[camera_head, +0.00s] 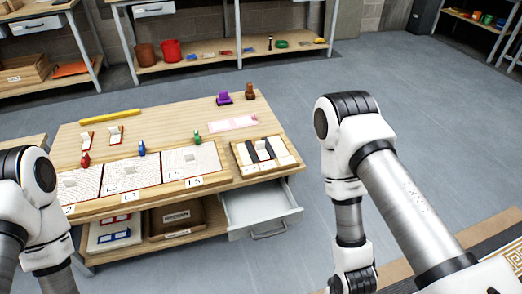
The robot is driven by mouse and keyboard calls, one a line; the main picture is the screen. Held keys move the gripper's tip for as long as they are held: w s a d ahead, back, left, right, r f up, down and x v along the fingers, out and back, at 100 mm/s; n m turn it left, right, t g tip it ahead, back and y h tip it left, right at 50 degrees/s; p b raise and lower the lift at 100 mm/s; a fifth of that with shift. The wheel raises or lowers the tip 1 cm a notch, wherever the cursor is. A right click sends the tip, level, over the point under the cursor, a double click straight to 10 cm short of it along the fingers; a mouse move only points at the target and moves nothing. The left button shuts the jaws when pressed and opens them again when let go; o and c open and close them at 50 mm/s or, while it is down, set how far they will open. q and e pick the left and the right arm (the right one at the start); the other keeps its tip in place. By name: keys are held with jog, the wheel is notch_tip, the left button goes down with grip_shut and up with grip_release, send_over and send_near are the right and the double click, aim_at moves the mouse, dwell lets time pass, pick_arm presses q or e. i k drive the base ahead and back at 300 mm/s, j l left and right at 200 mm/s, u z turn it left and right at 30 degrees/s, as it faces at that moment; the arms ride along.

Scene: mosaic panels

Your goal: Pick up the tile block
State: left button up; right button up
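A wooden tray (243,163) at the right of the table holds dark strips with a white block (262,154) on them. Two small white pieces with red edges, a left one (86,139) and a right one (116,135), lie near the table's left side. I cannot tell which is the tile block. Three patterned mosaic panels lie along the front edge, including the middle one (126,176) and the right one (207,160). My arms come in at the lower left and the right. Both grippers are outside the picture.
The wooden table (165,128) has an open drawer (260,204) at its right front. A yellow rod (110,116), small red, blue and green items, a purple stamp (223,99) and a brown piece (249,92) stand on it.

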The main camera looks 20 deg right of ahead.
aim_at(259, 145)
jog(key=i+l, duration=0.15)
jog(key=l, duration=0.25)
jog(key=i+l, duration=0.1)
jog(key=l, duration=0.25)
jog(key=i+l, duration=0.15)
jog(key=l, duration=0.25)
jog(key=i+l+u, duration=0.1)
jog(key=l, duration=0.3)
jog(key=i+l, duration=0.15)
jog(key=l, duration=0.25)
jog(key=i+l, duration=0.1)
jog(key=l, duration=0.3)
jog(key=i+l, duration=0.1)
jog(key=l, duration=0.3)
jog(key=i+l+u, duration=0.1)
jog(key=l, duration=0.3)
jog(key=i+l, duration=0.15)
jog(key=i, duration=0.15)
jog(key=i+l, duration=0.2)
jog(key=i, duration=0.1)
